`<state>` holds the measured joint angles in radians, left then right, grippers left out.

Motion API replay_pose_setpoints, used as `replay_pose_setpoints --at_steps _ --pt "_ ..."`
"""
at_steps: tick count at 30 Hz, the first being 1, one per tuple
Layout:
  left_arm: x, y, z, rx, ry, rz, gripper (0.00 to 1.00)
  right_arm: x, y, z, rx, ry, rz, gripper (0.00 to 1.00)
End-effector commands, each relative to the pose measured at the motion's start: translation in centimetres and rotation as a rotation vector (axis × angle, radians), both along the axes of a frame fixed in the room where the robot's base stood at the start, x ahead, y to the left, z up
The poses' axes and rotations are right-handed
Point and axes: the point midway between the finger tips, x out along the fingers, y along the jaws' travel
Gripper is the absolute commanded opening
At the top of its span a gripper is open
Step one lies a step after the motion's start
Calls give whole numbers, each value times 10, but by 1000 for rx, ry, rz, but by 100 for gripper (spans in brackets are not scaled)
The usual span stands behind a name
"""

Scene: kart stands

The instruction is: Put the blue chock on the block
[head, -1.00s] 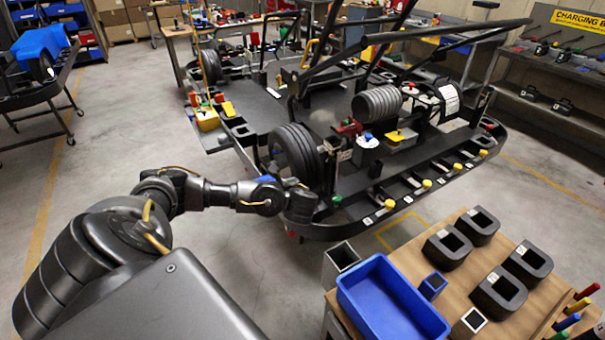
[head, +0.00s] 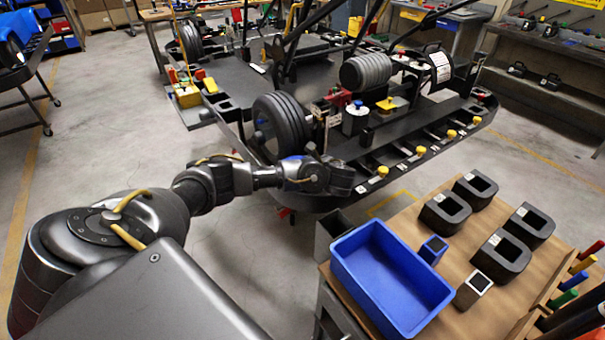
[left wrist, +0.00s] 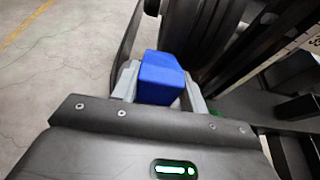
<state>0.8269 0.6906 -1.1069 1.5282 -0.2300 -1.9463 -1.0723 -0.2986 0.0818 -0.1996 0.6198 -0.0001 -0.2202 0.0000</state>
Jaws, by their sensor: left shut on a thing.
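The blue chock (left wrist: 160,78) sits between the two grey fingers of my left gripper in the left wrist view, and the fingers are shut on it. Several dark blocks (head: 444,214) with square openings stand on the wooden bench at the lower right. I cannot tell which block the task means. My right gripper is not in view.
A blue tray (head: 440,300) lies on the bench (head: 420,190). A small blue-faced box (head: 433,249) and a grey square tube (head: 473,290) stand beside it. The kart frame (head: 410,150) fills the middle. Open floor lies on the left.

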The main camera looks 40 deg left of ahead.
Motion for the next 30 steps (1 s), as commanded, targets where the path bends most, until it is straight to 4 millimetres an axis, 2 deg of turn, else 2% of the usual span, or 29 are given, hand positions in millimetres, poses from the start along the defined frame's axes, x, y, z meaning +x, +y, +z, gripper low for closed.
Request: replay_pose_setpoints --at_steps 9,20,21,26,30 --pt "4 -2 -34 1 0 1 18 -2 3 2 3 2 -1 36" --pt "4 -2 -38 1 -1 -1 18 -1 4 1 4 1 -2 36" --pt "4 -2 -38 1 -1 -1 46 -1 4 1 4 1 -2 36" --pt "4 -2 -38 1 -1 -1 65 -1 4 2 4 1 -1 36" --pt "4 -2 -38 1 -1 -1 65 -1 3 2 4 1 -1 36"
